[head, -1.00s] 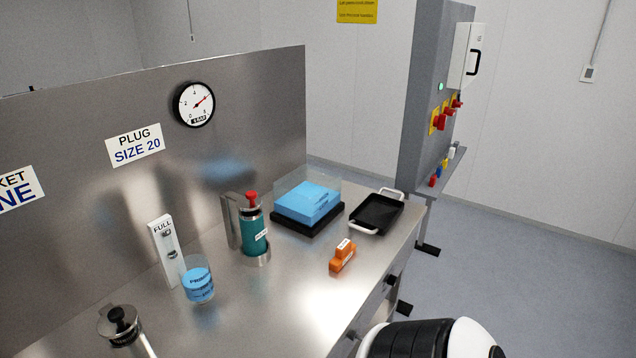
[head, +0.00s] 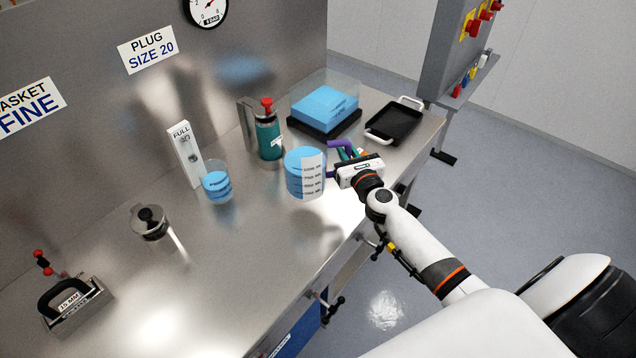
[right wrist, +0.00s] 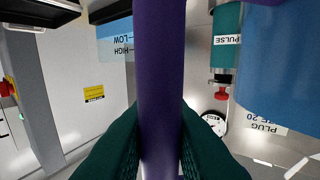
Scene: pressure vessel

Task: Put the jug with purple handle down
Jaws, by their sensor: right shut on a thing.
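The jug with purple handle (head: 305,174) is clear with blue contents and a white printed scale. It is upright over the right part of the steel bench (head: 245,260); I cannot tell whether its base touches the top. My right gripper (head: 343,157) is shut on its purple handle (head: 337,145), on the jug's right side. In the right wrist view the purple handle (right wrist: 160,80) runs between the teal fingers (right wrist: 160,150), and the jug's blue body (right wrist: 283,60) is at the right edge. My left gripper is not in view.
A smaller blue-filled beaker (head: 217,186) and a white FULL gauge (head: 186,152) stand left of the jug. A teal canister (head: 268,137), a blue block under a clear cover (head: 325,103) and a black tray (head: 394,122) stand behind. The bench front left of the jug is clear.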

